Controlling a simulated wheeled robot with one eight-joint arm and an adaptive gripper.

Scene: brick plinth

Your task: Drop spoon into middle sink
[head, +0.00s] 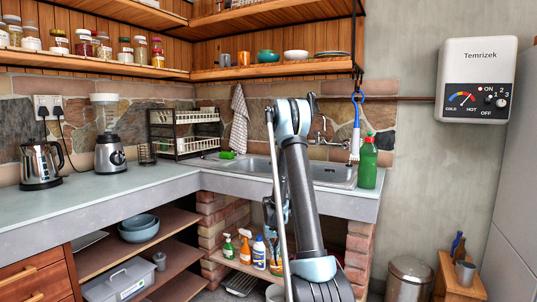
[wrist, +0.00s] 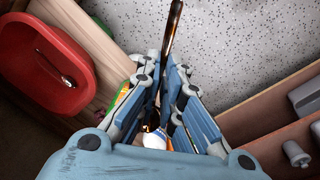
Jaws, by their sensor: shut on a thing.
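My gripper (wrist: 170,85), with blue fingers, is shut on a slim, glossy brown thing that looks like the spoon (wrist: 173,32). In the head view, my gripper (head: 274,218) is partly hidden behind my arm, low in front of the counter. A metal sink (head: 330,173) is set in the counter behind my arm, which covers its centre. A red basin (wrist: 38,80) with a small shiny metal thing in it shows at the left of the wrist view.
A green bottle (head: 368,164) stands at the sink's right end, beside a hanging blue-handled brush (head: 356,125). A dish rack (head: 184,132) stands left of the sink. Spray bottles (head: 245,247) stand on the shelf below. The counter's front left is clear.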

